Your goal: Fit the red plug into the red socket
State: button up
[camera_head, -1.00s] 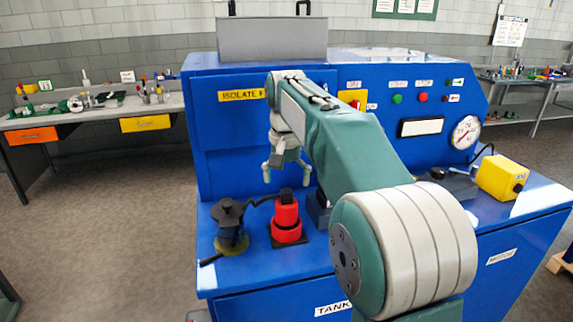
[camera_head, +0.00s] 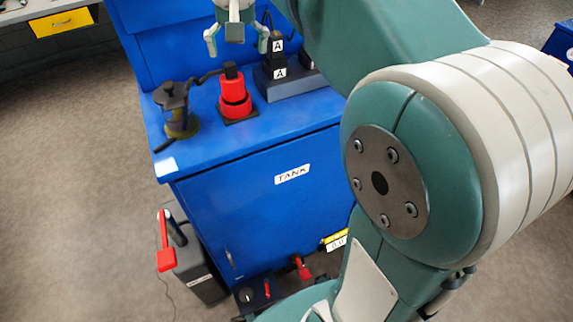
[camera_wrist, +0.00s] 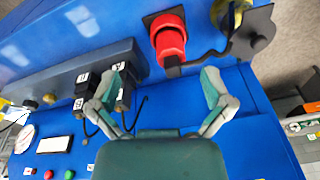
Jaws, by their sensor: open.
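The red plug (camera_head: 231,90), with a black top end, stands upright on the red socket (camera_head: 237,108) on the blue counter. A dark line shows between them, and I cannot tell how deep the plug sits. In the wrist view, the red plug (camera_wrist: 169,44) shows at the top centre, its dark end towards me and the red socket (camera_wrist: 163,20) behind it. My gripper (camera_head: 236,38) is open and empty, above and behind the plug in the head view. In the wrist view my gripper (camera_wrist: 165,82) has its fingers spread wide, the plug's dark end lying between and beyond them.
A dark capped fitting (camera_head: 178,108) stands left of the plug, with a black cable or strap between them. Black connectors labelled A (camera_head: 279,60) stand on a grey block (camera_head: 297,83) to the right. The counter's front edge is close. A red-handled box (camera_head: 195,268) stands on the floor.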

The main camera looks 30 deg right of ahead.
jog(key=s+f+n+t, duration=0.1)
jog(key=s+f+t, duration=0.1)
jog(key=s+f, duration=0.4)
jog(key=s+f+n+t, duration=0.1)
jog(key=s+f+n, duration=0.1)
jog(key=s+f, duration=0.5)
jog(key=s, duration=0.6)
jog(key=shift+s+f+t, duration=0.2)
jog(key=shift+t, duration=0.2)
dwell(0.8)
